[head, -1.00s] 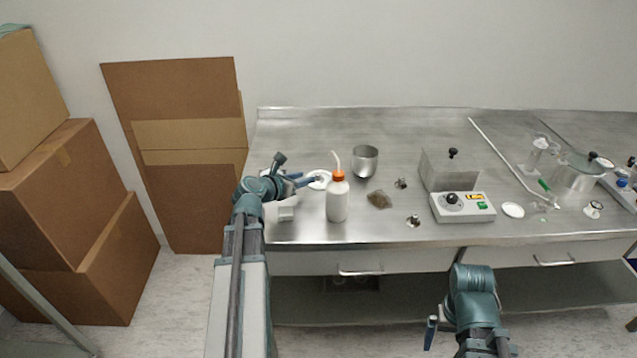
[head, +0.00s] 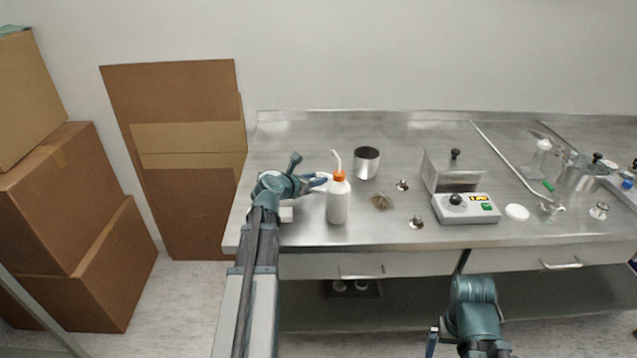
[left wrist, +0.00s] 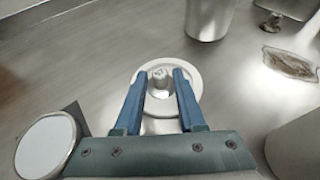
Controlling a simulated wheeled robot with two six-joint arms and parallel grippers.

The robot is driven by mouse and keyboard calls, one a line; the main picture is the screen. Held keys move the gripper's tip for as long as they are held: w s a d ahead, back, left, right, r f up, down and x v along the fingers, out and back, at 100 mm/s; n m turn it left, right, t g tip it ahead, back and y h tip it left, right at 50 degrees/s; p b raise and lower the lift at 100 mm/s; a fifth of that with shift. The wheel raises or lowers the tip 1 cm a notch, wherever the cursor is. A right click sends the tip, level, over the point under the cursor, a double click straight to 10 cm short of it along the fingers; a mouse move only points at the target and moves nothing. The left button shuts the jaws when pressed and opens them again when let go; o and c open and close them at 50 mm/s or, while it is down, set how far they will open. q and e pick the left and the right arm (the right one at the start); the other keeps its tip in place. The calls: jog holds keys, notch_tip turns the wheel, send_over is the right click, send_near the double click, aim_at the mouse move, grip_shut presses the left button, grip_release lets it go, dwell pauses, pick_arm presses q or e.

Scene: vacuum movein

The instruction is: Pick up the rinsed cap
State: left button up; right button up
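In the left wrist view a small pale cap (left wrist: 160,77) sits on a round white dish (left wrist: 193,84). My left gripper (left wrist: 160,74) is open, with one blue finger on each side of the cap. The fingers overlap the dish, and I cannot tell whether they touch the cap. In the head view my left gripper (head: 318,180) is over the dish, left of the squeeze bottle; the dish is mostly hidden and the cap cannot be made out. My right gripper (head: 432,340) is low in front of the bench, apart from everything; its opening is unclear.
Close right of my left gripper stands a white squeeze bottle (head: 338,203) with an orange top. Behind is a steel cup (head: 367,165); further right lie a brown clump (head: 381,202), small metal parts (head: 416,222) and a control box (head: 466,208). Cardboard boxes (head: 75,220) stand left.

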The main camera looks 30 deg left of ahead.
pick_arm(q)
jog(key=shift+c, duration=0.2)
grip_shut()
jog(key=shift+r, duration=0.1)
notch_tip(320, 180, up, 10)
jog(key=p, duration=1)
